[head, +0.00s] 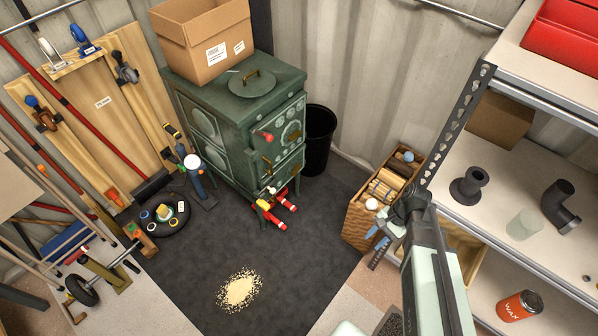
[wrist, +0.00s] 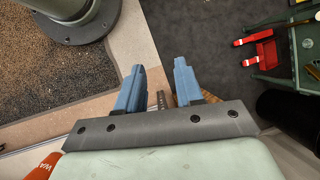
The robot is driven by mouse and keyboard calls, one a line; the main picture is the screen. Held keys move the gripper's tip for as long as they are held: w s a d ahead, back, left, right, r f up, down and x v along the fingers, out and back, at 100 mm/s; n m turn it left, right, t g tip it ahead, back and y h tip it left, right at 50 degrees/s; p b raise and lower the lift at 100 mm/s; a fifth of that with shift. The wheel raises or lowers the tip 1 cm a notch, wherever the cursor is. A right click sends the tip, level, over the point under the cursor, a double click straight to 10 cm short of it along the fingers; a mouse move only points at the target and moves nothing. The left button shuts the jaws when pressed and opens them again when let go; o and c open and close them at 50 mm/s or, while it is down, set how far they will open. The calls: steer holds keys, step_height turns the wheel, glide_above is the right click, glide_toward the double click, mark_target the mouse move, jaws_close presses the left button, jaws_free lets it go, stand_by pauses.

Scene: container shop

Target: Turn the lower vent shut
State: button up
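The green stove (head: 235,120) stands at the back centre in the head view. Its front has an upper door with a red knob (head: 265,135) and round details (head: 291,132), and a lower door below. The lower vent is too small to make out, so I cannot tell whether it is open or shut. The stove's edge shows at the right of the wrist view (wrist: 306,45). My gripper (wrist: 158,85) is open and empty, with two blue fingers apart. In the head view my gripper (head: 380,240) is beside the wicker crate, right of the stove and well apart from it.
An open cardboard box (head: 205,45) sits on the stove. The wicker crate (head: 358,215) and shelving (head: 515,175) are at right. Spilled pellets (head: 239,290) lie on the dark mat (head: 310,255), otherwise mostly clear.

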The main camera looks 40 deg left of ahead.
steer(key=w+a+r+n+y, duration=0.1)
steer(key=w+a+r+n, duration=0.15)
steer(key=a, duration=0.65)
steer(key=n+y, duration=1.1)
glide_toward(295, 170)
steer(key=s+a+f+t, duration=0.1)
steer(key=s+a+f, duration=0.1)
steer(key=a, duration=0.5)
steer(key=shift+s+a+f, duration=0.15)
steer(key=shift+s+f, duration=0.1)
jaws_close()
